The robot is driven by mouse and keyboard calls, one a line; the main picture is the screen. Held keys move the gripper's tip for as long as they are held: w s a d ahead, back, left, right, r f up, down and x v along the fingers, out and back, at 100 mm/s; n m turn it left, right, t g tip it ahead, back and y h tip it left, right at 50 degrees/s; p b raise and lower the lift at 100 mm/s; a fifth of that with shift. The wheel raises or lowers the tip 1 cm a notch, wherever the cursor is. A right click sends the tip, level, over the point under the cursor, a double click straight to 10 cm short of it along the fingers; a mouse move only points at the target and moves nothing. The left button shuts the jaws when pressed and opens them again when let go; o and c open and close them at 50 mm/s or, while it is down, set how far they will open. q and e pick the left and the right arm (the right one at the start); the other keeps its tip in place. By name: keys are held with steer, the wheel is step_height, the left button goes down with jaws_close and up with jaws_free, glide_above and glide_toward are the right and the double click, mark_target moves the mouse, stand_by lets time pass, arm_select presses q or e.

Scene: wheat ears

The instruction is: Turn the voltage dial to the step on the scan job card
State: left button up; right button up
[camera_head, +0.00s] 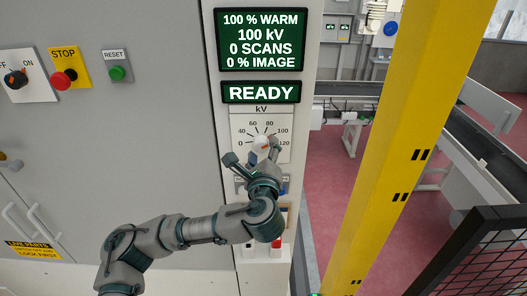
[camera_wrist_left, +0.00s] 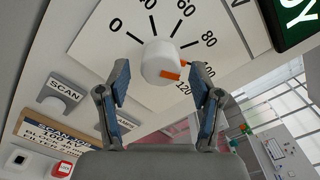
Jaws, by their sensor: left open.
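The voltage dial (camera_head: 262,142) is a white round knob with an orange pointer on a white kV scale plate (camera_head: 240,124). In the left wrist view the knob (camera_wrist_left: 159,62) sits between the open fingers of my left gripper (camera_wrist_left: 158,70), with gaps on both sides. The display (camera_head: 261,40) reads 100 kV. The scan job card (camera_wrist_left: 58,132) is at lower left in the wrist view; its lines are mostly unreadable. My left gripper (camera_head: 256,156) partly covers the dial's lower side in the head view.
A green READY sign (camera_head: 261,92) is above the dial. A yellow post (camera_head: 390,130) stands right of the panel. STOP (camera_head: 64,79) and RESET (camera_head: 117,73) buttons are at left.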

arm_select(q)
steer(key=s, duration=1.2)
steer(key=shift+w+f, duration=0.1)
steer(key=shift+f, duration=0.05)
